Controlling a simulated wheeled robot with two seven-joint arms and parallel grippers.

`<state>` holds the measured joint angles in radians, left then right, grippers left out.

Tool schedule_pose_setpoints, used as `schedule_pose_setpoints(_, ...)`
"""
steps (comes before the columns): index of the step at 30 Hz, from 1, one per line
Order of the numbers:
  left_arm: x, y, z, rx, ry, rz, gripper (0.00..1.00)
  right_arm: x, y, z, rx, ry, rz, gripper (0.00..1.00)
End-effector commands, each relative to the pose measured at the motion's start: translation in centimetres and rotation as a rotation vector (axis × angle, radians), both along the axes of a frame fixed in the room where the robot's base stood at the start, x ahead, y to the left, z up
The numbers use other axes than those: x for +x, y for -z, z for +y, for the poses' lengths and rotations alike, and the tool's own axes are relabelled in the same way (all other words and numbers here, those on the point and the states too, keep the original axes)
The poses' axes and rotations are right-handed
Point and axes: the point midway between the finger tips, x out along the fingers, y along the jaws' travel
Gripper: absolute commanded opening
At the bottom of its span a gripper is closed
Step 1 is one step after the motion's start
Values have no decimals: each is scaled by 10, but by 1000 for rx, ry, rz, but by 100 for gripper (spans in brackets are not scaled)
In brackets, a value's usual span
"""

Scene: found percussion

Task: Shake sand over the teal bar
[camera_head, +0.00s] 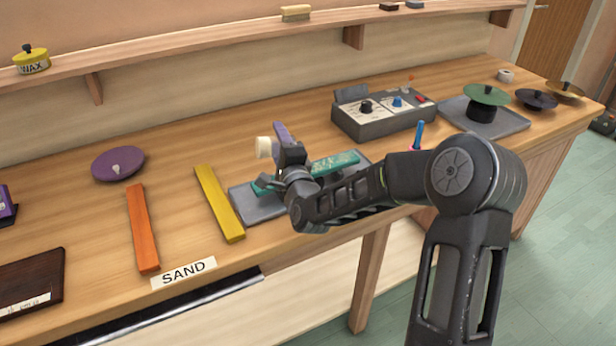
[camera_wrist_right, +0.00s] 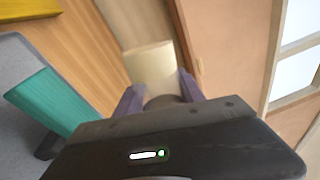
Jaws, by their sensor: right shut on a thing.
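The teal bar (camera_head: 335,164) lies on a grey tray (camera_head: 244,205) on the bench, partly hidden behind my right arm. Sand-like specks show on its right part. In the right wrist view the teal bar (camera_wrist_right: 52,101) is at the left, beside the gripper. My right gripper (camera_head: 277,148) is above the tray, near the bar's left part. Its purple fingers are shut on a cream-coloured shaker (camera_head: 264,147), which is tilted onto its side. The shaker also shows between the fingers in the right wrist view (camera_wrist_right: 150,68). My left gripper is not in view.
A yellow bar (camera_head: 219,203) and an orange bar (camera_head: 142,228) lie left of the tray. A SAND label (camera_head: 184,272) is at the bench's front edge. A grey control box (camera_head: 381,113) stands behind, and a purple disc (camera_head: 118,164) lies at left.

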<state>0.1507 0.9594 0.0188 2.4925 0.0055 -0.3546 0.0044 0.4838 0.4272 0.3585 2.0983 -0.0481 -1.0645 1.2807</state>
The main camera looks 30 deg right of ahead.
Motion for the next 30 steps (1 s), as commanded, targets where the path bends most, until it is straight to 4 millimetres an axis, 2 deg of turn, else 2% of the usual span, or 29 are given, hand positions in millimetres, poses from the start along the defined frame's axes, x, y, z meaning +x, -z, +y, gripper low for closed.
schedule_pose_setpoints(1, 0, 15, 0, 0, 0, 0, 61, 0, 1, 1, -96, 0, 7, 0)
schedule_pose_setpoints(4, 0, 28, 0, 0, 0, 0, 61, 0, -6, 1, -316, 0, 42, 0)
schedule_pose_setpoints(9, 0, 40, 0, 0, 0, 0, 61, 0, -18, 0, -633, 1, 95, 0)
schedule_pose_setpoints(12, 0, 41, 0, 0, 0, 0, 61, 0, -22, 0, -723, 0, 112, 0)
schedule_pose_setpoints(30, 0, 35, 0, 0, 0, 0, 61, 0, -27, 0, -738, 0, 117, 0)
